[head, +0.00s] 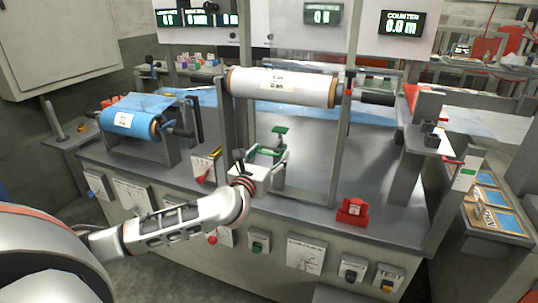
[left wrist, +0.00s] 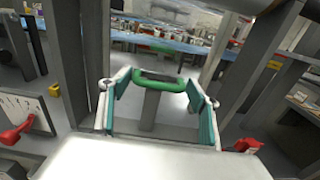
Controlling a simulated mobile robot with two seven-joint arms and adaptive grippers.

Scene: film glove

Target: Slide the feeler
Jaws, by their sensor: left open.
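The feeler appears to be the green-handled piece on a grey post at the middle of the machine bench; its green top (head: 281,130) shows just beyond my left gripper (head: 268,156). In the left wrist view the green handle (left wrist: 160,84) is a wide U shape, in front of and roughly between the fingertips. My left gripper (left wrist: 160,90) is open, its teal-padded fingers spread to either side. I see no clear contact with the handle. The head view does not settle the exact gap. My right gripper is not in view.
A white film roll (head: 282,87) spans two grey uprights above the bench. A blue roll (head: 131,119) sits at the left. A red block (head: 352,211) stands at the front right edge; a red lever (head: 203,176) is left of my gripper. Open bench (head: 310,170) lies right of the gripper.

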